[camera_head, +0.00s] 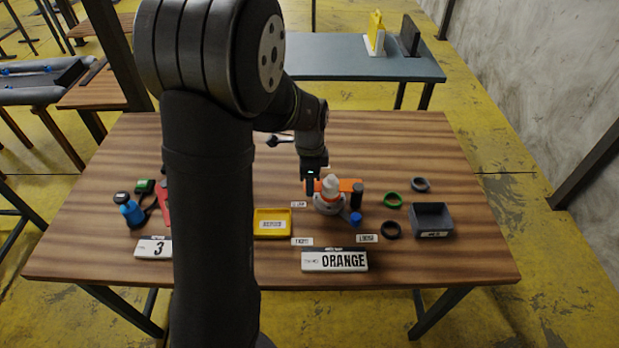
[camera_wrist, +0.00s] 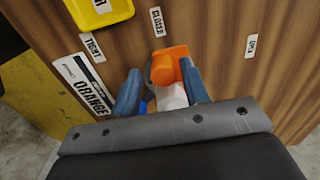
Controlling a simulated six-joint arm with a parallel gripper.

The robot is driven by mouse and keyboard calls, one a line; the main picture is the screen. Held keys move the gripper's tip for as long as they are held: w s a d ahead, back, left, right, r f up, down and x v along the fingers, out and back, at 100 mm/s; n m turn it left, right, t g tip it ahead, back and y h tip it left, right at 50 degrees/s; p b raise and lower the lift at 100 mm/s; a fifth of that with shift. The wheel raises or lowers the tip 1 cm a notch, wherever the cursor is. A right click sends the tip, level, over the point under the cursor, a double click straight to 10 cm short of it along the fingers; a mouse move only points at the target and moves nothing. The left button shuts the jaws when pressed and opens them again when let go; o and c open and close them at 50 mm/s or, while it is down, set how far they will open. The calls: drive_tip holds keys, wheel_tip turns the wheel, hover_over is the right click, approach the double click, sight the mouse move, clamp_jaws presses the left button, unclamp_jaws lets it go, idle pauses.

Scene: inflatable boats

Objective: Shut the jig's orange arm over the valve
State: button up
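The jig's orange arm (camera_head: 346,185) lies roughly level behind the white valve (camera_head: 331,184) on the table. The valve stands upright in a pale, round holder. In the wrist view, an orange block (camera_wrist: 169,62) of the jig shows between and just beyond my fingertips, with a white part (camera_wrist: 172,97) nearer the palm. My gripper (camera_head: 313,181) points down at the left end of the orange arm, close beside the valve. In the wrist view, the two fingers of my gripper (camera_wrist: 162,68) are apart. Whether either finger touches the orange part I cannot tell.
A blue cap (camera_head: 356,219) sits just in front of the jig. An ORANGE sign (camera_head: 335,261) stands at the front. A label reading CLOSED (camera_wrist: 158,21) lies near the jig.

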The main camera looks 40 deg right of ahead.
drive_tip(key=shift+w+r, duration=0.1)
drive_tip(key=shift+d+r, duration=0.1)
drive_tip(key=shift+r, duration=0.25)
wheel_tip(320, 180, up, 16)
drive_tip(key=shift+r, duration=0.25)
drive_tip(key=shift+f, duration=0.1)
idle(0.5)
wheel_tip(320, 180, down, 17)
drive_tip(key=shift+f, duration=0.15)
idle(0.5)
